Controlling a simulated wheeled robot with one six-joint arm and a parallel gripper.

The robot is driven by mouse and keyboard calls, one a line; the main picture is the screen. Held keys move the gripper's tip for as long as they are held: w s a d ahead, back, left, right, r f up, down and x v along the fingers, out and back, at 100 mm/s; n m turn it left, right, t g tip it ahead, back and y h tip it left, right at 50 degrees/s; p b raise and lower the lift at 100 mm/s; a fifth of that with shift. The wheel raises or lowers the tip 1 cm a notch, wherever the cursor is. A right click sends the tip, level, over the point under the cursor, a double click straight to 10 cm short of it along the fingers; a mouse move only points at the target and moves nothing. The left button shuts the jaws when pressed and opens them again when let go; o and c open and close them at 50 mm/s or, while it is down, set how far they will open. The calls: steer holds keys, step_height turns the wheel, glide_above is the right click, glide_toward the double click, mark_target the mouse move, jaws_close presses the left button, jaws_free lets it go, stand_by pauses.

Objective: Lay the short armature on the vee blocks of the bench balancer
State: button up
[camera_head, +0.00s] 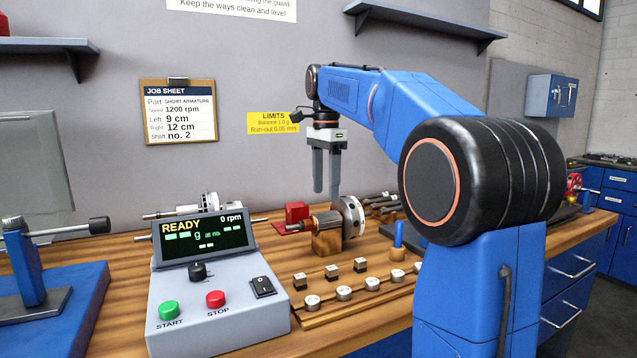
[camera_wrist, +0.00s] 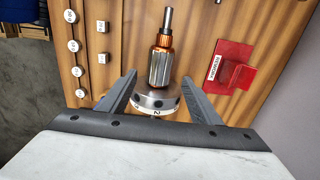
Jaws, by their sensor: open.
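An armature (camera_head: 328,221) with copper windings and a pale end disc (camera_head: 352,216) sits on a wooden rest (camera_head: 327,243) on the bench. In the wrist view the armature (camera_wrist: 160,62) points its steel shaft away from me, and its disc (camera_wrist: 155,102) carries a "2". My gripper (camera_head: 326,191) is open and empty, fingers pointing down just above the armature. In the wrist view my gripper's fingers (camera_wrist: 159,80) appear on either side of the armature. A blue machine base (camera_head: 75,290), perhaps the balancer, is cut off at the left edge. I cannot make out its vee blocks.
The console (camera_head: 215,290) reads READY, 0 rpm. Another rotor (camera_head: 207,206) lies behind it. Small weights (camera_head: 343,293) line a wooden strip in front. The job sheet (camera_head: 179,110) names SHORT ARMATURE, left 9 cm, right 12 cm, shaft no. 2.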

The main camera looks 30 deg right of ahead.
mark_target(325, 220)
steer(key=shift+f, duration=4.9)
steer(key=shift+c, duration=0.6)
steer(key=c, duration=0.5)
steer(key=o, duration=1)
steer(key=shift+r, duration=0.1)
